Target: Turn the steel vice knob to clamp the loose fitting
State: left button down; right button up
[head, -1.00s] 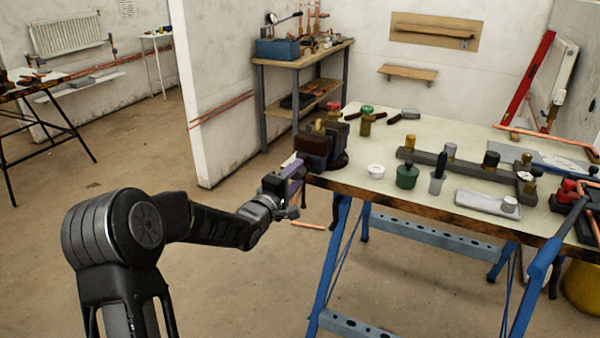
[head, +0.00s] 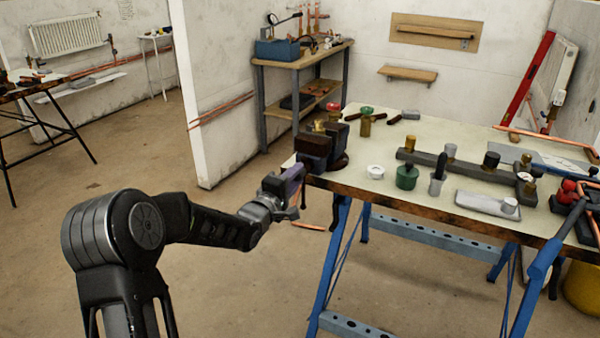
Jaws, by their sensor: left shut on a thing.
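The dark brown vice (head: 318,148) sits on the left corner of the workbench. A small brass and red piece (head: 330,126) shows at the top of its jaws; I cannot tell how firmly it sits there. My left gripper (head: 291,183) is at the near left side of the vice, at the bench corner. It is shut on the steel vice knob, which is mostly hidden by the fingers. My right gripper is not in view.
The workbench top (head: 400,140) holds a white tape roll (head: 375,171), a green pot (head: 407,177), a grey manifold bar (head: 465,170) and a grey tray (head: 487,205). Blue trestle legs (head: 336,260) stand below. Floor to the left is clear.

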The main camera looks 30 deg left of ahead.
pick_arm(q)
jog(key=m+b, duration=0.4)
jog(key=m, duration=0.1)
jog(key=m+b, duration=1)
jog(key=shift+f, duration=0.3)
jog(key=m+b, duration=0.8)
jog(key=m, duration=0.4)
jog(key=shift+m+b, duration=0.35)
jog(key=shift+m, duration=0.05)
jog(key=shift+w+m+b, duration=0.1)
jog(key=shift+m+b, duration=0.25)
jog(key=shift+m, duration=0.55)
jog(key=shift+r+m, duration=0.1)
jog(key=shift+m, duration=0.6)
jog(key=c, duration=1.3)
grip_release()
jog(key=shift+r, duration=0.15)
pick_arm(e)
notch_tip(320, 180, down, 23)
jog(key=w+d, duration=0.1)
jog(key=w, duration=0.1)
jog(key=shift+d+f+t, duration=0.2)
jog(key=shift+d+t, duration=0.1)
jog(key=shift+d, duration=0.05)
